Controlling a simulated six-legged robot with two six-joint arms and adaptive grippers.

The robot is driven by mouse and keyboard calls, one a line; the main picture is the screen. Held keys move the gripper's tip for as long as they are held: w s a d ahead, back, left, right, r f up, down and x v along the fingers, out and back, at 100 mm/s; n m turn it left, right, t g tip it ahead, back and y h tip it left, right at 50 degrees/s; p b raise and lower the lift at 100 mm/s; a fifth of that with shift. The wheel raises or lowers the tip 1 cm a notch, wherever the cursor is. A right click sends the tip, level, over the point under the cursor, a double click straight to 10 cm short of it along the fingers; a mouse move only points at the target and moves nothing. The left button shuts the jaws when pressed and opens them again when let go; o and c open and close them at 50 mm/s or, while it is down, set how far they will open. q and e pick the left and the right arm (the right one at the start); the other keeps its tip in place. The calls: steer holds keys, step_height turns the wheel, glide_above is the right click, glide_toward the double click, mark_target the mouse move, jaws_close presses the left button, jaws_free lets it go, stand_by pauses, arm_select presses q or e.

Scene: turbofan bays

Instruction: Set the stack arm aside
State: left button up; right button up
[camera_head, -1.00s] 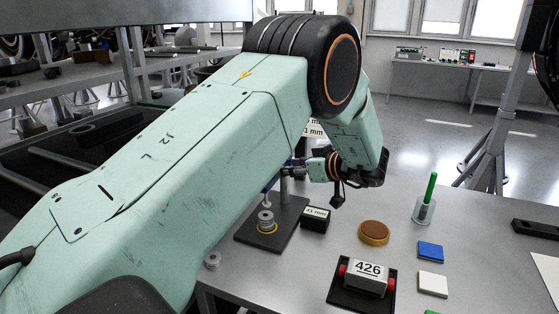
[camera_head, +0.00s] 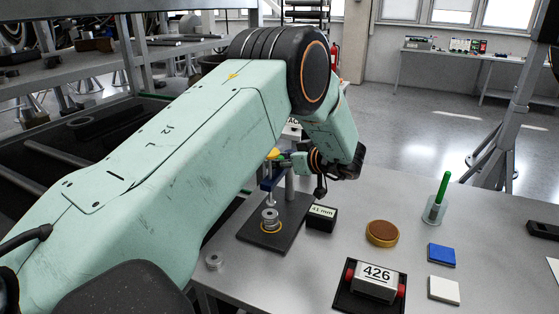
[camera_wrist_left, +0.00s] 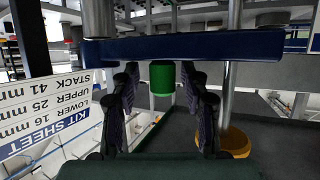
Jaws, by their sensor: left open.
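The stack arm (camera_head: 268,183) is a blue bar on a stand with a grey post and a black base plate (camera_head: 262,240). In the left wrist view the blue bar (camera_wrist_left: 190,47) crosses the top, with a green grip (camera_wrist_left: 162,80) on it. My left gripper (camera_wrist_left: 161,76) is open, its two dark fingers on either side of the green grip; contact is not clear. In the head view my left gripper (camera_head: 287,160) is small beside the bar, its fingers hard to make out. A yellow cap (camera_head: 273,154) tops a thin rod by the bar. Grey spacers (camera_head: 270,217) sit on the base below. My right gripper is out of view.
A black block marked 41 mm (camera_head: 321,217) stands beside the base plate. A loose spacer (camera_head: 214,261) is near the table's left edge.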

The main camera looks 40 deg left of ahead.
arm_select(q)
steer(key=shift+s+a+r, duration=0.1)
steer(key=shift+s, duration=0.1)
steer(key=shift+s+d+r, duration=0.2)
steer(key=shift+d+r, duration=0.05)
steer(key=shift+w+a+f, duration=0.3)
steer(key=shift+w+f, duration=0.1)
steer(key=shift+w, duration=0.05)
steer(key=shift+c, duration=2)
steer(key=shift+s+d+r, duration=0.1)
steer(key=shift+s+r, duration=0.1)
steer(key=shift+s, duration=0.05)
steer(key=c, duration=0.3)
jaws_close()
